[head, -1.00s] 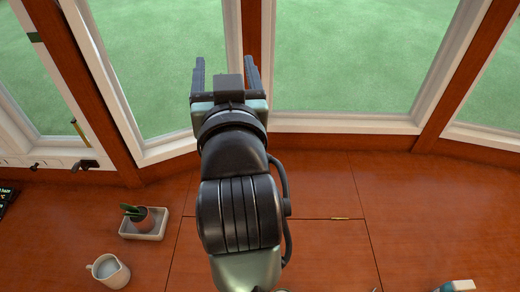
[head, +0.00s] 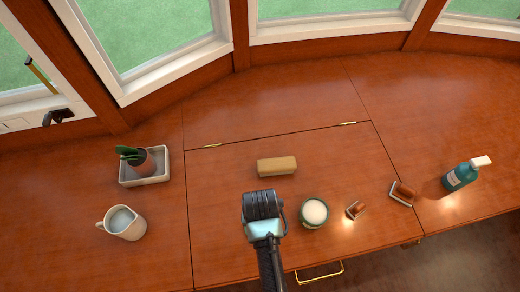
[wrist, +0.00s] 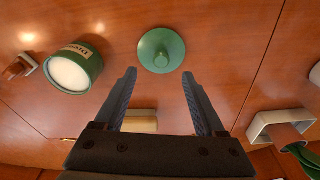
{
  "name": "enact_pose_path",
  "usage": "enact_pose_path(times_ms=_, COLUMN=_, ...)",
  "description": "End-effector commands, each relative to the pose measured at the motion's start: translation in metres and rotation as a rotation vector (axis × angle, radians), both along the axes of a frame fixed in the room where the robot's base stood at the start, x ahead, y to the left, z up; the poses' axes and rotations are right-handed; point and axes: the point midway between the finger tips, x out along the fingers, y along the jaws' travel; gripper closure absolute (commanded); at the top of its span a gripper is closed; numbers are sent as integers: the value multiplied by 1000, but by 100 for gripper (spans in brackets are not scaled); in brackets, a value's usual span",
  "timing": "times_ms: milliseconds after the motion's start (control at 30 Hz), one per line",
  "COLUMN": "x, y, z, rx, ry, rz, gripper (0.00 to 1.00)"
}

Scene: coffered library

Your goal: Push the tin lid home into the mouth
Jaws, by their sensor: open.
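The green lid (wrist: 161,50), round with a small knob facing up, lies on the wooden desktop in the wrist view, just beyond my fingertips. My gripper (wrist: 159,72) is open and empty above the desk, with the lid centred between the lines of its fingers and apart from them. The green tin (wrist: 88,62), with a pale label and a whitish round top face, stands upright to the left of the lid. The tin also shows in the head view (head: 314,213), right of my arm. There my arm hides the lid and my fingers.
A tan block (head: 277,166) lies beyond my arm. Small brown pieces (head: 356,210) (head: 403,193) and a teal bottle (head: 461,175) stand right of the tin. A tray (head: 156,182) with a potted plant (head: 140,160) and a jug (head: 124,222) are at left. The back desktop is clear.

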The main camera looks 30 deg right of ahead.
Motion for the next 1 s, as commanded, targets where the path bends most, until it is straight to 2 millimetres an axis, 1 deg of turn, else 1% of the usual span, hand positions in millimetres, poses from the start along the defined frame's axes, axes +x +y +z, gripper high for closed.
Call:
enact_pose_path(times_ms=33, x=1, y=-1, z=-10, rx=0, ry=0, rz=0, gripper=28)
enact_pose_path(times_ms=100, x=2, y=-1, z=-17, rx=0, ry=0, rz=0, gripper=28)
enact_pose_path(times_ms=267, x=3, y=-2, z=-26, rx=0, ry=-1, rz=0, gripper=28)
enact_pose_path(times_ms=500, x=9, y=-3, z=-61, rx=-1, ry=-2, rz=1, gripper=28)
enact_pose_path(times_ms=567, x=10, y=-4, z=-67, rx=0, ry=-2, rz=1, gripper=28)
enact_pose_path(times_ms=667, x=11, y=-4, z=-72, rx=-2, ry=-5, rz=1, gripper=28)
enact_pose_path(times_ms=867, x=11, y=-4, z=-72, rx=-2, ry=-5, rz=1, gripper=28)
enact_pose_path(times_ms=900, x=11, y=-4, z=-72, rx=-2, ry=-5, rz=1, gripper=32)
enact_pose_path(times_ms=967, x=11, y=-4, z=-72, rx=-1, ry=-4, rz=1, gripper=42)
enact_pose_path(times_ms=1000, x=11, y=-4, z=-72, rx=-1, ry=-4, rz=1, gripper=50)
